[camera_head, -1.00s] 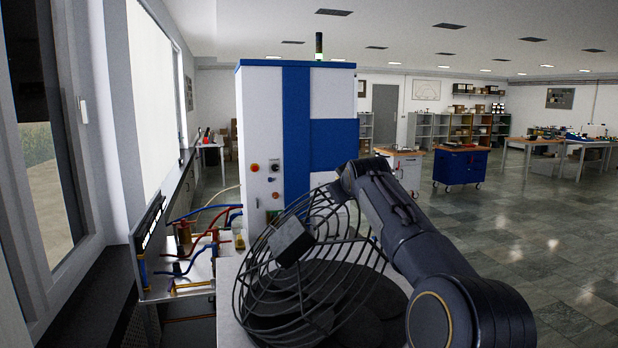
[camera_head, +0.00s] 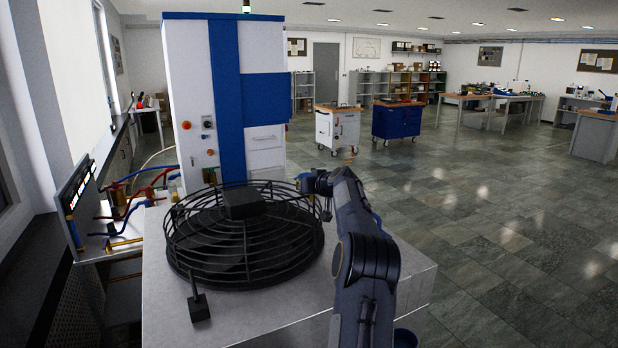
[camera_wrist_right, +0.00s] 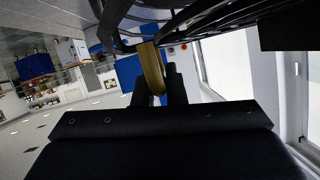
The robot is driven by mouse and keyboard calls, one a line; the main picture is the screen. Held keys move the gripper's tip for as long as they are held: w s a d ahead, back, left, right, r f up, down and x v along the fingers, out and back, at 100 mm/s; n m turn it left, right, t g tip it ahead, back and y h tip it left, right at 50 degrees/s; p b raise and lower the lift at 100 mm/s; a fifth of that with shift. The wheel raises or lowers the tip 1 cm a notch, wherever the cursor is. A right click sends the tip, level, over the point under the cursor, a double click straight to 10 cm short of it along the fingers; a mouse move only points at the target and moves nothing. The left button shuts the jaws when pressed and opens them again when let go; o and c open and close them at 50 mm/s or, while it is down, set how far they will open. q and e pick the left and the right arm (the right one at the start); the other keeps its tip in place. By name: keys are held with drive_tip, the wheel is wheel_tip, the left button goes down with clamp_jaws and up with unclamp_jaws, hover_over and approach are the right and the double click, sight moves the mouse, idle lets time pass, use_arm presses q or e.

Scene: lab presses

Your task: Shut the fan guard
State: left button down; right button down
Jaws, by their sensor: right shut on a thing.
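The black wire fan guard (camera_head: 275,218) lies about level over the round fan on the light grey machine top. A dark square block (camera_head: 243,203) sits at the middle of the guard. My right gripper (camera_head: 324,205) is at the guard's right rim, and its fingertips are mostly hidden there. In the right wrist view the fingers (camera_wrist_right: 158,88) are shut around a yellowish, brass-coloured piece (camera_wrist_right: 151,66) just below the guard's dark bars (camera_wrist_right: 190,22); it looks like the guard's handle. My left gripper is not in view.
A small black post on a block (camera_head: 198,305) stands on the grey top (camera_head: 270,318) in front of the guard. A white and blue cabinet (camera_head: 225,95) rises behind. A panel with red and blue hoses (camera_head: 125,215) is at left. Open floor lies to the right.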

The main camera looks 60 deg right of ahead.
drive_tip(key=shift+s+d+f, duration=0.1)
drive_tip(key=shift+d+f, duration=0.05)
drive_tip(key=shift+f, duration=0.55)
drive_tip(key=shift+f, duration=0.2)
drive_tip(key=c, duration=1.5)
unclamp_jaws()
drive_tip(key=shift+r, duration=0.1)
drive_tip(key=shift+r, duration=0.1)
